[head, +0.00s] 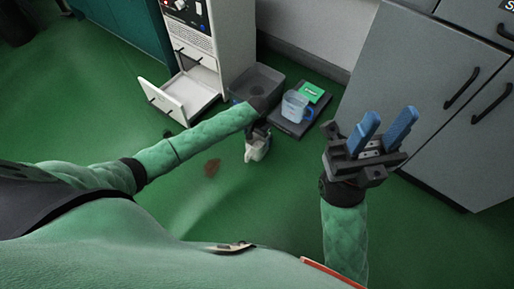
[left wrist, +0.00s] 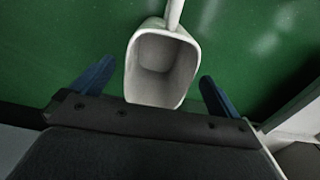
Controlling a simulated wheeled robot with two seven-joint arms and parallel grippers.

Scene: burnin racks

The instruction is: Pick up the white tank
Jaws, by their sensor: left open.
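The white tank (head: 256,150) stands low near the green floor, partly hidden by my left gripper (head: 260,132). In the left wrist view the tank (left wrist: 158,102) shows its open, hollow top, with a narrow handle or spout pointing away. The blue fingers of my left gripper (left wrist: 153,78) are open, one on each side of the tank, with gaps between them and its walls. My right gripper (head: 389,116) is raised at the right, its blue fingers spread apart with nothing between them.
A translucent blue jug (head: 295,108) and a green item (head: 311,92) rest on the platform. A white cabinet with an open drawer (head: 185,100) is behind left. Grey cupboards (head: 425,75) stand right.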

